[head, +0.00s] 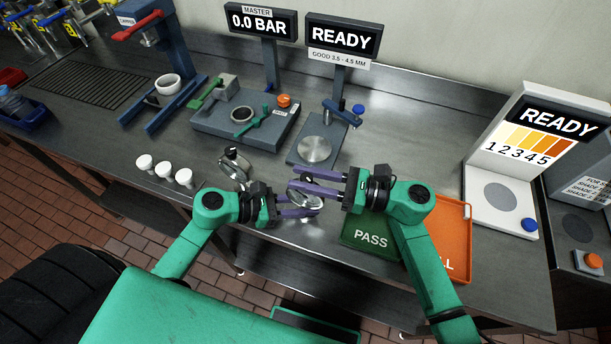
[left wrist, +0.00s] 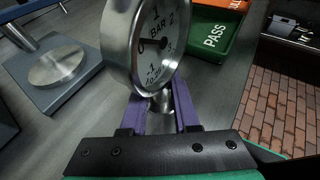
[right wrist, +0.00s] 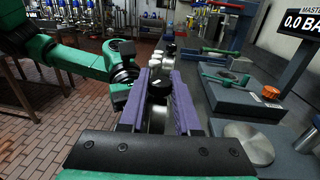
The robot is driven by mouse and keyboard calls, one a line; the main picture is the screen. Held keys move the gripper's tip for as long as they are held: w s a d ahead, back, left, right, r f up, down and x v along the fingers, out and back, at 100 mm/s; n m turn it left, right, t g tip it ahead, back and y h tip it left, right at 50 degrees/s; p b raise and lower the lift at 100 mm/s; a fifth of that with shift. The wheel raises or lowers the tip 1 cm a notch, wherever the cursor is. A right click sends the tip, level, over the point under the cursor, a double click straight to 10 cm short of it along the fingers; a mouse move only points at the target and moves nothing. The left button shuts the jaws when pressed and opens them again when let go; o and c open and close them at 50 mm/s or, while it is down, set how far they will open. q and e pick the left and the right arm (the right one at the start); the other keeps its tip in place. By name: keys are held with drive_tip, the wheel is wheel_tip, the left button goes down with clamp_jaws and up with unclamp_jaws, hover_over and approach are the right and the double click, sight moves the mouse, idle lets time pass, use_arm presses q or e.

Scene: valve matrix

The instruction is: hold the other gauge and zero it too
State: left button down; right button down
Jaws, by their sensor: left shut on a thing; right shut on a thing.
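A round metal gauge (head: 304,196) is held over the front edge of the bench. Its white dial (left wrist: 158,48), marked BAR, and its stem (left wrist: 161,100) show in the left wrist view. My left gripper (head: 314,206) is shut on the stem. My right gripper (head: 296,182) is shut on the gauge's case from the right; in the right wrist view a black knob (right wrist: 159,89) shows between its purple fingers. The master display (head: 262,23) reads 0.0 BAR.
The test block (head: 222,126) with green handles stands behind. A plate station (head: 300,155) is right of it. The green PASS tray (head: 360,238) and orange tray (head: 458,225) lie at the front right, partly under my right arm. Several white caps (head: 165,170) stand at left.

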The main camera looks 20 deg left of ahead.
drive_tip(key=n+g+h, duration=0.1)
drive_tip(key=n+g, duration=0.2)
drive_tip(key=g, duration=0.2)
use_arm(q)
drive_tip(key=shift+d, duration=0.1)
use_arm(e)
drive_tip(key=shift+f+n+g+h, duration=0.1)
drive_tip(key=shift+n+g+h, duration=1)
drive_tip(key=shift+n+g, duration=1)
drive_tip(key=shift+g, duration=0.4)
drive_tip(key=c, duration=0.6)
unclamp_jaws()
drive_tip(key=v, duration=0.7)
drive_tip(key=shift+w+d, duration=0.15)
drive_tip(key=shift+d, duration=0.05)
